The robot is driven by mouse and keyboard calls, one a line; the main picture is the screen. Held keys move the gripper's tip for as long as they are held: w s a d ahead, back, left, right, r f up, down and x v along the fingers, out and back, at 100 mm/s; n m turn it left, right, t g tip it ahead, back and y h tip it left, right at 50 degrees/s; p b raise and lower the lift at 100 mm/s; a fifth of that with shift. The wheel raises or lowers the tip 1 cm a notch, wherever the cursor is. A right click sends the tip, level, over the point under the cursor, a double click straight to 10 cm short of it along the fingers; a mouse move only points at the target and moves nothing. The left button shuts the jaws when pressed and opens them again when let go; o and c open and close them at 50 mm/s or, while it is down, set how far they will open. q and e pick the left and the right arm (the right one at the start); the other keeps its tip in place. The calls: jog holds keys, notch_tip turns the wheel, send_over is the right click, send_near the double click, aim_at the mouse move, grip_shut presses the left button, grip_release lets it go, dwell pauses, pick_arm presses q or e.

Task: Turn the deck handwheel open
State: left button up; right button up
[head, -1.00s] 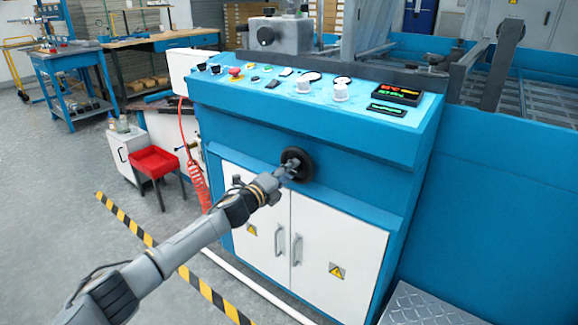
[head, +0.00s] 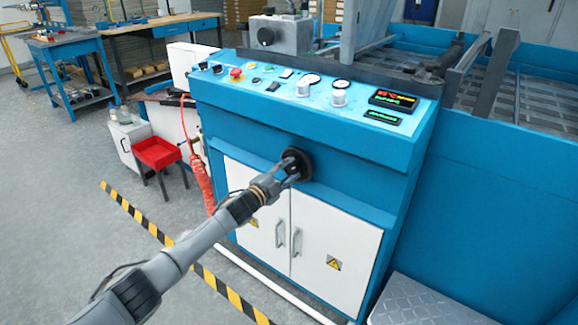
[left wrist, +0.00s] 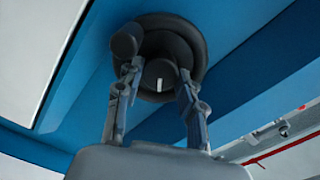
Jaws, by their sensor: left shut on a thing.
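The deck handwheel (head: 306,164) is a dark round wheel on the blue front of the machine, below the control panel. In the left wrist view the handwheel (left wrist: 188,42) shows a knob handle (left wrist: 124,43) at its left and a small white mark low on its face. My left gripper (head: 291,168) reaches it from the lower left and is shut on it. Its two fingers (left wrist: 158,90) lie on either side of the wheel's lower middle, the left one just below the knob. The fingertips' exact contact is partly hidden. My right gripper is not in view.
The control panel (head: 270,84) with buttons, dials and lit displays is above the wheel. White cabinet doors (head: 335,240) are below. A metal step (head: 440,305) is at lower right. Left floor is open.

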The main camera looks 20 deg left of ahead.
pick_arm(q)
jog(key=n+p, duration=0.2)
jog(key=n, duration=0.3)
jog(key=shift+n+p, duration=0.4)
jog(key=shift+n, duration=1.5)
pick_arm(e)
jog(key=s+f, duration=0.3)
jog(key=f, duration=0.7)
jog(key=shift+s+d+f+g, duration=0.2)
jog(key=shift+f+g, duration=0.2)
pick_arm(q)
jog(key=shift+f, duration=0.1)
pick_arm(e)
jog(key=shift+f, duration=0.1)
pick_arm(q)
jog(key=o, duration=1.2)
jog(key=shift+a, duration=0.1)
jog(key=shift+c, duration=0.2)
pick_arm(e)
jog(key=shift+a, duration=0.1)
pick_arm(q)
jog(key=v, duration=1.2)
